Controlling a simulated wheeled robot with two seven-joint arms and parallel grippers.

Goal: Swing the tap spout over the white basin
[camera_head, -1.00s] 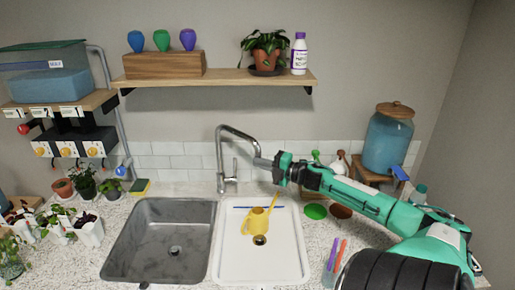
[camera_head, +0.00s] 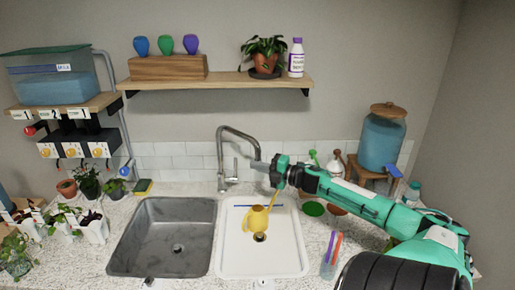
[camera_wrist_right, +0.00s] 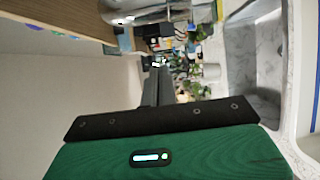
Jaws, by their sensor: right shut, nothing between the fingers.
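The grey metal tap (camera_head: 221,155) stands behind the two basins, and its arched spout reaches to the right. In the right wrist view the dark fingers (camera_wrist_right: 158,84) point away from the camera. My left gripper is not in view.
A yellow watering can (camera_head: 257,219) stands in the white basin. The grey basin (camera_head: 165,235) to its left is empty. A wooden shelf (camera_head: 215,83) hangs above the tap. A cup with coloured sticks (camera_head: 331,258) stands right of the white basin.

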